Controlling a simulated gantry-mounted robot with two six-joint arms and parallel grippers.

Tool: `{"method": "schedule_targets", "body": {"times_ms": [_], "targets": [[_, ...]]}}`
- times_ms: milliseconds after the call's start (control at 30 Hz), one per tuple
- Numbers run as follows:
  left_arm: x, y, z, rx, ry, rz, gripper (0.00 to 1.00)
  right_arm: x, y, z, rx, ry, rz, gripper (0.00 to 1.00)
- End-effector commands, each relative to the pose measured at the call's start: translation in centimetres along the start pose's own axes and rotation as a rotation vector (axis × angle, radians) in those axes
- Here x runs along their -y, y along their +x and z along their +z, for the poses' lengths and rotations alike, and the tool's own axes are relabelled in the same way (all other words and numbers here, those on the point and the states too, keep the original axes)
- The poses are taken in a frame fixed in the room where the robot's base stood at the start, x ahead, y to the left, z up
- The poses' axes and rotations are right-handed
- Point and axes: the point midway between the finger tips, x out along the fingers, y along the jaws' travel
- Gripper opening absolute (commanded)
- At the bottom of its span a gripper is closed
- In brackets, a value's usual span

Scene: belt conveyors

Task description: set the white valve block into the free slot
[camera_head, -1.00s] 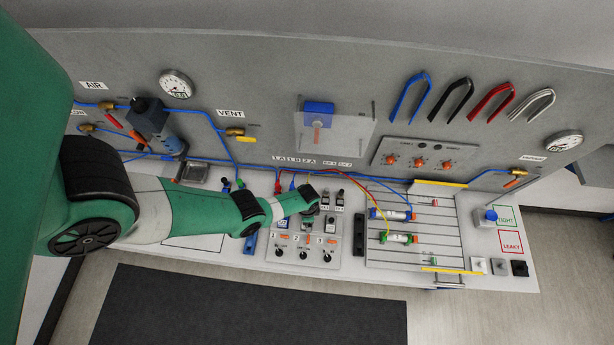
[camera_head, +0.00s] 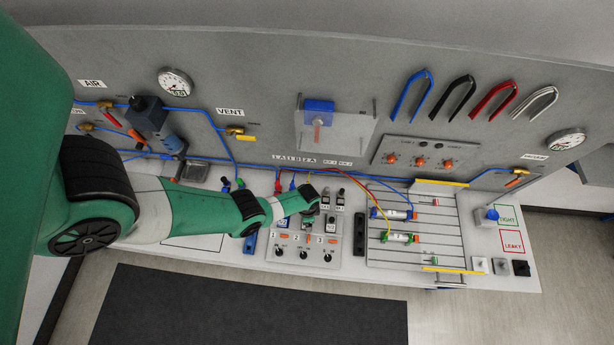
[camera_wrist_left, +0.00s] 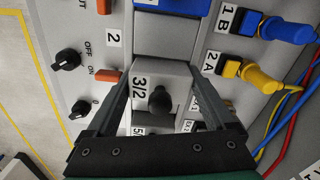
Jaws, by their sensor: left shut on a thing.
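The white valve block (camera_wrist_left: 151,78), labelled 3/2 with a black knob on its face, is between the fingers of my left gripper (camera_wrist_left: 160,75) in the left wrist view. The gripper is shut on it. A grey recessed slot (camera_wrist_left: 166,36) shows just beyond the block, beside the label 2. I cannot tell whether the block touches the panel. My right gripper is not in view.
Blue and yellow hose plugs (camera_wrist_left: 262,77) stand right of the block in the wrist view. Black knobs (camera_wrist_left: 68,60) and orange buttons line the left. In the head view, a slatted plate (camera_head: 415,225) with cylinders stands right of the panel, with hoses crossing behind.

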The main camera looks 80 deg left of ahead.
Motion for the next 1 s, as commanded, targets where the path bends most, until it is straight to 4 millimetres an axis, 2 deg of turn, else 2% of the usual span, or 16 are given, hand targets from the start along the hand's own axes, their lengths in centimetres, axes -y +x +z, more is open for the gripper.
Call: {"method": "schedule_targets", "body": {"times_ms": [500, 733, 767, 833, 867, 900, 967, 1000], "targets": [[-0.1, 2.1, 0.6, 0.005, 0.000, 0.001, 0.21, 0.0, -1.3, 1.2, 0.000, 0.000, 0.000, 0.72], [-0.1, 2.1, 0.6, 0.005, 0.000, 0.000, 0.21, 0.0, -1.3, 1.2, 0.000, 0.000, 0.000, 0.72], [-0.1, 2.1, 0.6, 0.006, 0.000, 0.000, 0.89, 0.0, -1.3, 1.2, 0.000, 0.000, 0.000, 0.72], [-0.1, 2.1, 0.6, 0.006, 0.000, 0.000, 1.00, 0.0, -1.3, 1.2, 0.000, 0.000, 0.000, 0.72], [-0.1, 2.1, 0.6, 0.006, 0.000, 0.000, 1.00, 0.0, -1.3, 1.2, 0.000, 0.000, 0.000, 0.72], [-0.1, 2.2, 0.7, 0.006, 0.001, 0.000, 0.91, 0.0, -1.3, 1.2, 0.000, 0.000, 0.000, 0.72], [-0.1, 2.2, 0.7, 0.006, 0.001, 0.000, 1.00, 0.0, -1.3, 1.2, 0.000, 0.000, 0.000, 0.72], [-0.1, 2.2, 0.7, 0.006, 0.001, 0.000, 1.00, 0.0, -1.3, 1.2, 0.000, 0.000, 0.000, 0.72]]}}
